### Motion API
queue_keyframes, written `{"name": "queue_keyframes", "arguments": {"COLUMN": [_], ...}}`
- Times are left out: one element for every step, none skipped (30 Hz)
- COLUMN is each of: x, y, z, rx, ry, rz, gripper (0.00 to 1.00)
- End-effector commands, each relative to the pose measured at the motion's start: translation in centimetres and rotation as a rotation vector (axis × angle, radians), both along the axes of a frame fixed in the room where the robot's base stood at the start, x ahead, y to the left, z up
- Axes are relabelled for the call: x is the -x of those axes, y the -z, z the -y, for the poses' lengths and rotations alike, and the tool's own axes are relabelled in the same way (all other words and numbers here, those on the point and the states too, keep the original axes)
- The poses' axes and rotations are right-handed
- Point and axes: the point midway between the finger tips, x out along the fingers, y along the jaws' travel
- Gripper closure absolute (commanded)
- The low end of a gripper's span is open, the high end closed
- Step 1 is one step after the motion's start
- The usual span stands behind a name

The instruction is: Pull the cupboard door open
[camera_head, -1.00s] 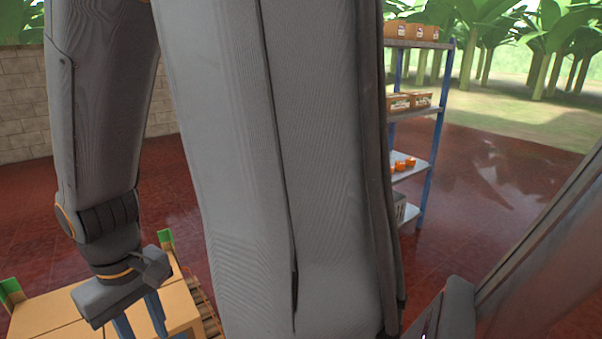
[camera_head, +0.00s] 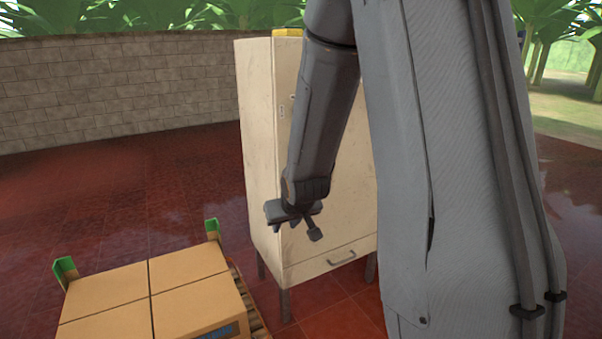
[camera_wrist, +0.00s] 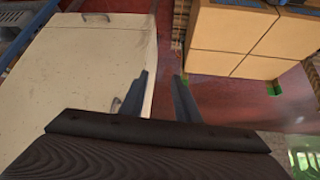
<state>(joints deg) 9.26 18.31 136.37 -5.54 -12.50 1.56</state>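The cream cupboard (camera_head: 258,130) stands on short legs in the middle of the head view, its door shut and partly hidden behind my arm. A drawer pull (camera_head: 341,259) shows on its lower front. My gripper (camera_head: 300,224) hangs in front of the cupboard. In the wrist view, the cupboard front (camera_wrist: 85,65) fills the left side. A small door handle (camera_wrist: 116,104) lies just left of my gripper's left finger, apart from it as far as I can tell. My gripper (camera_wrist: 161,75) is open, with nothing between its fingers.
A pallet of cardboard boxes (camera_head: 185,270) with green corner posts (camera_head: 64,268) stands at the front left, close to the cupboard. A brick wall (camera_head: 120,90) runs behind. The red tiled floor at left (camera_head: 110,200) is clear.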

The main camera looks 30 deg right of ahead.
Motion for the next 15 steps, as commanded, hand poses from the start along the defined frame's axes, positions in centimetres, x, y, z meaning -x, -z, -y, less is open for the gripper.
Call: {"name": "queue_keyframes", "arguments": {"x": [-2.5,-3.9,-5.7,-6.9,-8.0,-9.4,-10.3,-11.1,-12.0,-12.5,-13.0,-13.5,-13.7,-13.9,-14.1], "y": [0.5,0.4,0.2,0.1,-0.1,-0.4,-0.6,-0.9,-1.2,-1.4,-1.7,-2.1,-2.3,-2.5,-2.8], "z": [1.6,2.5,3.6,4.5,5.3,6.4,7.2,8.0,8.9,9.6,10.2,10.9,11.4,11.9,12.3], "rx": [0.008,0.013,0.021,0.027,0.032,0.040,0.046,0.051,0.058,0.063,0.067,0.073,0.077,0.080,0.084], "ry": [0.014,0.019,0.024,0.029,0.032,0.036,0.038,0.042,0.043,0.045,0.047,0.048,0.049,0.049,0.050], "rz": [0.080,0.134,0.206,0.259,0.314,0.384,0.437,0.488,0.551,0.597,0.641,0.694,0.728,0.762,0.800], "gripper": [0.71,0.71,0.71,0.71,0.71,0.71,0.71,0.71,0.71,0.71,0.71,0.71,0.71,0.71,0.71]}}
